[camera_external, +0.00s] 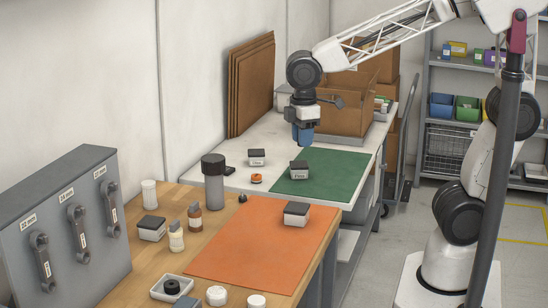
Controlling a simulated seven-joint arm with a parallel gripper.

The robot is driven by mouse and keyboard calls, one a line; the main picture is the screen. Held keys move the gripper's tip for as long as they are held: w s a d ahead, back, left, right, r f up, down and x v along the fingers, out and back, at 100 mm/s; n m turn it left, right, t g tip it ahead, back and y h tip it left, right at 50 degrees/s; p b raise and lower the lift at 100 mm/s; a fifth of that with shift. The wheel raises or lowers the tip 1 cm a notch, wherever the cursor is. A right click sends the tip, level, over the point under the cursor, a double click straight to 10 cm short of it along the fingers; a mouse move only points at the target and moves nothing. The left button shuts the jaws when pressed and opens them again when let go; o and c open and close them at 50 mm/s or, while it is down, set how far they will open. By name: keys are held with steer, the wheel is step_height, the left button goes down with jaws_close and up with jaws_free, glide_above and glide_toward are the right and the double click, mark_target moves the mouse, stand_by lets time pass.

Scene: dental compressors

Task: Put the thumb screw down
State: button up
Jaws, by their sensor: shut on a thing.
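My gripper (302,140) points down above the far white bench, over the back left part of the green mat (325,177). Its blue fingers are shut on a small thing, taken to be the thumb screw. The thumb screw is too small and too covered by the fingers to make out. The fingertips appear to be above the mat, clear of its surface; the exact height cannot be told.
A small dark-lidded box (299,170) stands on the green mat's left side, close below my gripper. Another box (257,157) and an orange ring (256,178) lie left. A cardboard carton (352,103) stands behind. The orange mat (262,250) is mostly clear.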

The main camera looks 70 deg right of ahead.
steer(key=s+f+n, duration=0.2)
steer(key=s, duration=0.6)
steer(key=f, duration=1.9)
steer(key=shift+w+f, duration=0.1)
steer(key=shift+w, duration=0.2)
steer(key=shift+w, duration=0.1)
steer(key=shift+w+a+f, duration=0.2)
steer(key=shift+w+a, duration=0.7)
steer(key=shift+w, duration=1.45)
steer(key=shift+w+a+f, duration=0.25)
steer(key=shift+w+a, duration=0.6)
steer(key=shift+w, duration=1.5)
steer(key=shift+w+a+f, duration=0.2)
steer(key=shift+w+a, duration=0.7)
steer(key=shift+w, duration=1.45)
